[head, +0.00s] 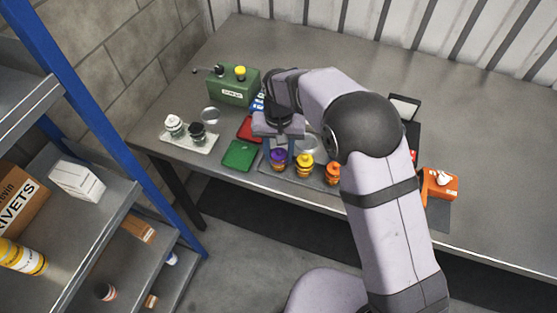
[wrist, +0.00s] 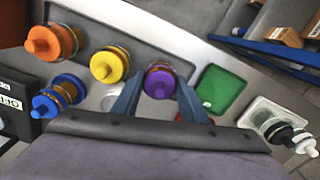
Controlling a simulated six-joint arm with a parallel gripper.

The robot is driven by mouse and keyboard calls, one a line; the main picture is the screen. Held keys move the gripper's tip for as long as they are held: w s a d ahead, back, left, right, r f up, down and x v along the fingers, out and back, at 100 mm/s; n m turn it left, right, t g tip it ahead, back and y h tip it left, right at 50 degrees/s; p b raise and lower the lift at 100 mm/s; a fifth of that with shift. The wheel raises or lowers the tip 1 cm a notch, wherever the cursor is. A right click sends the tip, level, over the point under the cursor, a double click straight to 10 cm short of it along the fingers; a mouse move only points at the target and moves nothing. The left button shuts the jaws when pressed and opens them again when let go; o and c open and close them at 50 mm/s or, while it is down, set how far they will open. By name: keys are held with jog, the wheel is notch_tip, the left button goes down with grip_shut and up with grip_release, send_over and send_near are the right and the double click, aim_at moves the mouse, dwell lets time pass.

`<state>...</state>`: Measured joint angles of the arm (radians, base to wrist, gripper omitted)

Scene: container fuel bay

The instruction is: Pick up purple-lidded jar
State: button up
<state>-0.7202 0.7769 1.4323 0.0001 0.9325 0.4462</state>
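The purple-lidded jar (head: 277,159) stands at the left end of a grey tray, at the front of the bench. In the wrist view its purple lid (wrist: 159,83) lies between the two blue fingertips. My gripper (head: 285,146) points down over this jar, with its fingers apart on either side. In the wrist view, my gripper (wrist: 160,90) shows a small gap beside the lid. I cannot tell how low the fingertips reach along the jar. The jar's lower body is mostly hidden by its lid in the wrist view.
Close by to the right stand a yellow-lidded jar (head: 304,161) and an orange-lidded jar (head: 326,174). A blue-lidded jar (wrist: 45,103) shows in the wrist view. A green dish (head: 239,155) and a white tray (head: 186,139) with black and white jars are to the left.

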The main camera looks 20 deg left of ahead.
jog(key=shift+c, duration=0.7)
jog(key=shift+r, duration=0.1)
